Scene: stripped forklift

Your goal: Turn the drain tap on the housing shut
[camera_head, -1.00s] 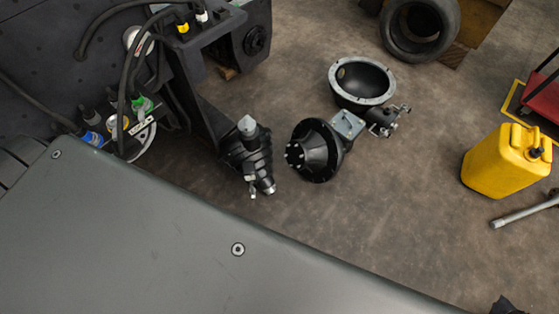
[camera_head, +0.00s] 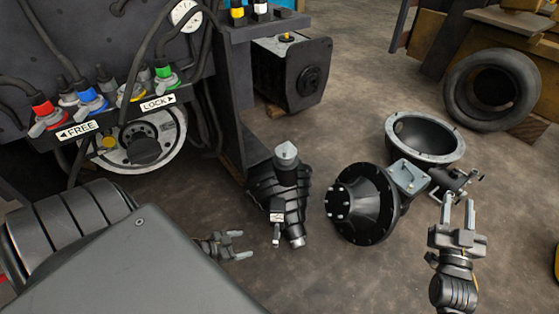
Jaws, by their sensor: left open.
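A dark housing with a round bolted hub (camera_head: 360,203) and a pale grey plate (camera_head: 408,176) lies on the floor right of centre. A small dark cylinder with a cross-handled fitting (camera_head: 458,182) sits at its right end. A finned black unit (camera_head: 280,190) with a silver cone top stands to its left, with a small lever fitting (camera_head: 276,232) low on its front. I cannot tell for sure which fitting is the drain tap. My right gripper (camera_head: 459,208) is open, just below the cross-handled fitting, fingers pointing at it. My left gripper (camera_head: 236,245) is open and empty, left of the finned unit.
An open grey-rimmed bowl casing (camera_head: 425,138) lies behind the housing. A tyre (camera_head: 505,88) stands at the back right. The forklift body with coloured hose fittings and FREE and LOCK labels (camera_head: 118,118) fills the upper left. A dark box (camera_head: 290,75) stands behind. Open floor lies at front centre.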

